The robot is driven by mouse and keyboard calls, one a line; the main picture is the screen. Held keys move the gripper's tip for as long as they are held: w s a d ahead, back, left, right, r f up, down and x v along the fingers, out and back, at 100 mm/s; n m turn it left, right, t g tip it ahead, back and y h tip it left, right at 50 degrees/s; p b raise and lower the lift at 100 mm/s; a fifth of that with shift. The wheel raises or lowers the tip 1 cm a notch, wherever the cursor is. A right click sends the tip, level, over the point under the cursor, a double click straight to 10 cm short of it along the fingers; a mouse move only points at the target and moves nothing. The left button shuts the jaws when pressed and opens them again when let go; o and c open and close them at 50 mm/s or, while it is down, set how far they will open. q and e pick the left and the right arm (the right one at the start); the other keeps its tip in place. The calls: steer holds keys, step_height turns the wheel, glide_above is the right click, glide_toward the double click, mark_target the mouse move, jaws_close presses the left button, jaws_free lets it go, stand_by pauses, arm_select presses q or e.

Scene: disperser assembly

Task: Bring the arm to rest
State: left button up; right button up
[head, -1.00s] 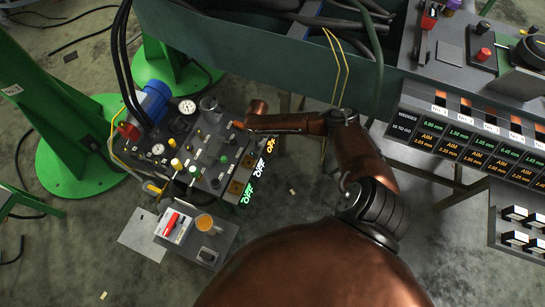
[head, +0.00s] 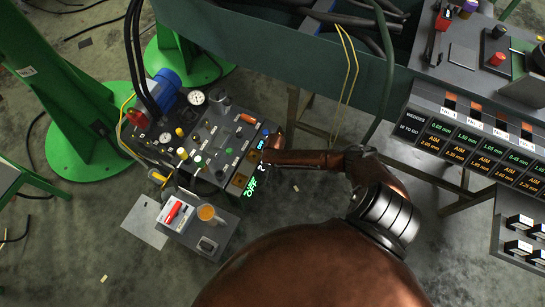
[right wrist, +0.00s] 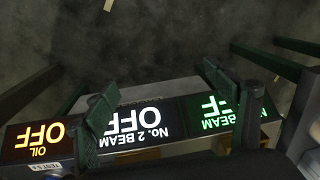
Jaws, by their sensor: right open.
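My right arm reaches in from the lower right in the head view. Its gripper (right wrist: 172,115) is at the right edge of the control panel (head: 207,143), and the wrist partly hides it in the head view. In the right wrist view its two dark fingers stand wide apart with nothing between them. Behind them are upside-down lit signs: an orange OIL OFF sign (right wrist: 33,139), a white No. 2 BEAM OFF sign (right wrist: 137,119) and a green BEAM OFF sign (right wrist: 222,112). The green sign also shows in the head view (head: 250,187). My left gripper is not in view.
A blue motor (head: 165,88) and green posts (head: 70,90) stand left. A green-grey bench (head: 290,60) runs behind. Wedge displays (head: 465,140) are right. Bare floor lies between.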

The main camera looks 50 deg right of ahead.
steer(key=shift+s+a+f, duration=0.15)
steer(key=shift+s+a, duration=0.05)
steer(key=shift+s, duration=0.05)
stand_by(0.4)
